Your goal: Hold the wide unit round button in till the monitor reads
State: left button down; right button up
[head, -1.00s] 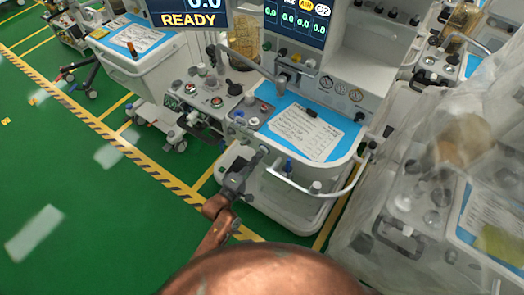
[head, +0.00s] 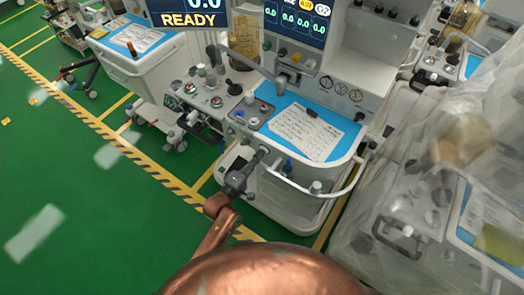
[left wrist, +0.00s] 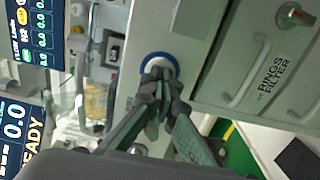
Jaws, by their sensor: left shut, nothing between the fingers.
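The round button (left wrist: 146,63) is pale with a blue ring on the grey front of the wide unit (left wrist: 193,20). My left gripper (left wrist: 160,76) is shut and empty, with its fingertips over the button's face, seemingly touching it. The fingers hide part of the button, and I cannot tell how far in it is. In the head view my left gripper (head: 260,153) meets the unit's front below the worktop; the button is hidden there. The monitor (head: 188,14) reads "0.0" and "READY"; it also shows in the left wrist view (left wrist: 18,135). My right gripper is out of view.
A white curved rail (head: 310,190) runs beside my gripper. The worktop (head: 268,90) holds a paper sheet and knobs. A cart under clear plastic (head: 400,200) stands at right. Green floor (head: 90,220) is open at left.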

pick_arm(q)
jog(key=shift+w+d, duration=0.25)
jog(key=shift+w, duration=0.15)
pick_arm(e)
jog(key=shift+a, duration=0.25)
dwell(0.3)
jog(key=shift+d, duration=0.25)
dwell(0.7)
pick_arm(q)
jog(key=p+v, duration=0.3)
jog(key=v, duration=0.5)
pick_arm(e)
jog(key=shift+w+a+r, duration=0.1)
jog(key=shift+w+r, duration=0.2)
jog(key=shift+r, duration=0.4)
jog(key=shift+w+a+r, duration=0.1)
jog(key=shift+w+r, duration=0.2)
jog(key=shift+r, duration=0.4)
